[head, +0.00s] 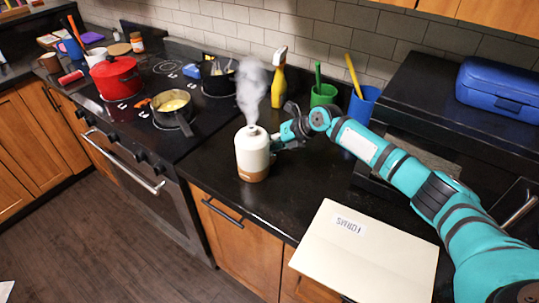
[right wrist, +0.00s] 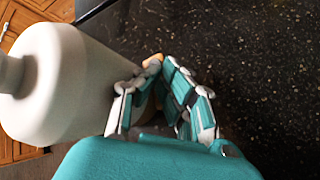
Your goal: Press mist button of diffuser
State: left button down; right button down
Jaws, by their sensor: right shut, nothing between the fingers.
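The diffuser (head: 252,152) is a cream-white bottle shape with a wooden-brown base, upright near the counter's front edge. A plume of white mist rises from its top. In the right wrist view the diffuser (right wrist: 75,82) fills the left side. My right gripper (head: 280,141) is at the diffuser's right side, its fingers shut and empty. In the right wrist view the gripper (right wrist: 154,68) is close against the diffuser's lower body; I cannot tell if it touches. The mist button is not visible. My left gripper is not in view.
A folder marked FORMS (head: 362,255) lies on the counter at front right. The stove with a pan (head: 173,106) and a red pot (head: 117,77) is left.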

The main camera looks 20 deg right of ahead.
jog(key=shift+f+b, duration=0.3)
jog(key=shift+b, duration=0.3)
dwell(0.7)
jog(key=shift+r, duration=0.8)
jog(key=shift+r+p, duration=1.25)
jog(key=shift+r, duration=1.75)
